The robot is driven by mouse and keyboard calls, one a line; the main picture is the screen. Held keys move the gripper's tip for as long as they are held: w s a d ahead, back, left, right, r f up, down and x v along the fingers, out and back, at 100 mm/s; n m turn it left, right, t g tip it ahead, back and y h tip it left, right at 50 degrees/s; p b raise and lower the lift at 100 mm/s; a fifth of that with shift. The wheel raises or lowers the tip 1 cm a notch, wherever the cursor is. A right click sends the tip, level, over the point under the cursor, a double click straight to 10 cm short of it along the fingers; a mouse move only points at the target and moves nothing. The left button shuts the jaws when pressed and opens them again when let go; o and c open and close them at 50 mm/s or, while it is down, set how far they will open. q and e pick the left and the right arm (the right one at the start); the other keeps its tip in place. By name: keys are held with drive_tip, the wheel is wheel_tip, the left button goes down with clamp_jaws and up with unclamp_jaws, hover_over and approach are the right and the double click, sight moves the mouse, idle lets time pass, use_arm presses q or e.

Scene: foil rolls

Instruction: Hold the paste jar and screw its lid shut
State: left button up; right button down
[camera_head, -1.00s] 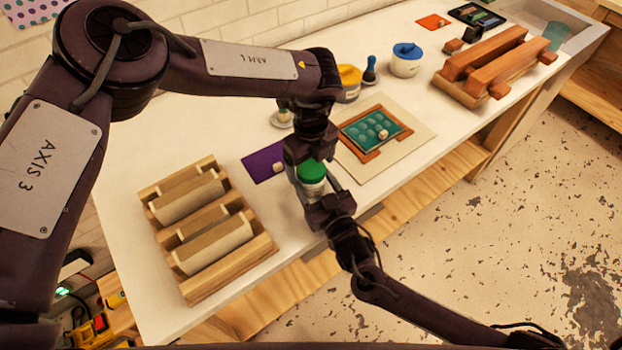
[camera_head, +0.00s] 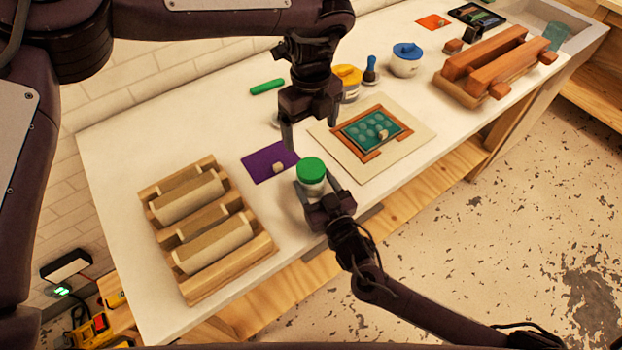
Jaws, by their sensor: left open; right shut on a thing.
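The paste jar (camera_head: 314,189) is a small white jar near the front edge of the bench. Its green lid (camera_head: 311,170) sits level on top; how tightly it is seated cannot be told. My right gripper (camera_head: 311,194) is shut on the jar's body from the front, and the jar stands upright. My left gripper (camera_head: 308,142) is open and empty, fingers pointing down, above and behind the lid and apart from it.
A wooden rack with foil rolls (camera_head: 261,248) stands left. A purple card (camera_head: 258,168) lies behind the jar. A teal plate on a cream board (camera_head: 414,144) lies right. Behind are a green rod (camera_head: 267,87), a yellow-lidded jar (camera_head: 349,77) and a blue-lidded jar (camera_head: 405,64).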

sight(318, 188)
drive_tip(key=shift+c, duration=1.2)
unclamp_jaws()
drive_tip(key=b+v, duration=0.2)
drive_tip(key=v, duration=0.5)
drive_tip(key=shift+d+f, duration=0.1)
drive_tip(key=shift+s+d, duration=0.15)
drive_tip(key=shift+s, duration=0.15)
